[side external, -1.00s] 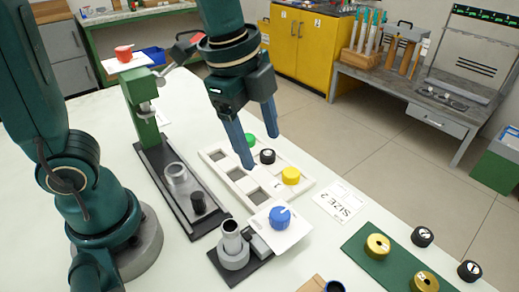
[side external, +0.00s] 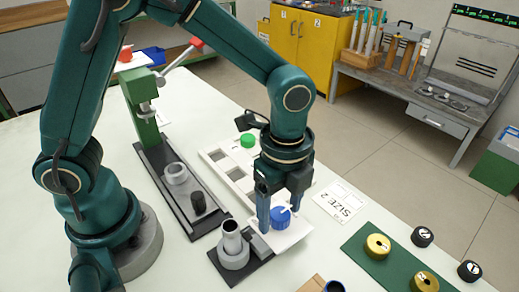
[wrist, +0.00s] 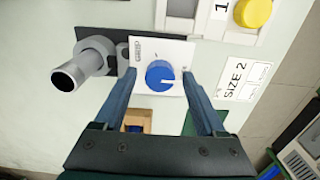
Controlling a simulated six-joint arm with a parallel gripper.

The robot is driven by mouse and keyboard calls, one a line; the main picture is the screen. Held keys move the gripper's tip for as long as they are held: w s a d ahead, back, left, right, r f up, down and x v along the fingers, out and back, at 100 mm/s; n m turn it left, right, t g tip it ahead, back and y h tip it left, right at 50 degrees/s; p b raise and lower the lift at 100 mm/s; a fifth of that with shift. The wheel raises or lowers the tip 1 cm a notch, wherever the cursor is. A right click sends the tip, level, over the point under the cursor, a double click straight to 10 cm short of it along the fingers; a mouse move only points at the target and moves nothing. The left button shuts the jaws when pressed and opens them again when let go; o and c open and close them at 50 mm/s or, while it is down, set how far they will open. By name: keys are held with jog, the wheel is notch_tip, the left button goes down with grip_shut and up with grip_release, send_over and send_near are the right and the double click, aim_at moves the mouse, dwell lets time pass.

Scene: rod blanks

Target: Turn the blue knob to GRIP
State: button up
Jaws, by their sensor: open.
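The blue knob (side external: 280,217) sits on a white plate (side external: 296,233) beside a grey upright tube holder (side external: 233,250). In the wrist view the knob (wrist: 158,74) shows a white pointer line towards the right. A small boxed label (wrist: 138,49) is at the plate's upper left and another mark is at its right; both are too small to read surely. My gripper (side external: 281,221) is open and points down over the plate. In the wrist view its fingers (wrist: 160,80) lie on either side of the knob, with gaps visible. Whether the tips are level with the knob is unclear.
A white tray (side external: 213,152) with green and yellow caps lies behind the knob. A black-based press (side external: 178,205) stands to the left. A SIZE 2 card (side external: 340,203) and a green mat (side external: 352,246) with brass rings lie to the right.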

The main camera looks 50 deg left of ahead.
grip_shut()
jog(key=shift+n, duration=0.4)
jog(key=n, duration=0.4)
jog(key=shift+n, duration=0.3)
jog(key=n, duration=0.5)
jog(key=shift+n, duration=0.3)
jog(key=n, duration=1)
jog(key=shift+n, duration=0.3)
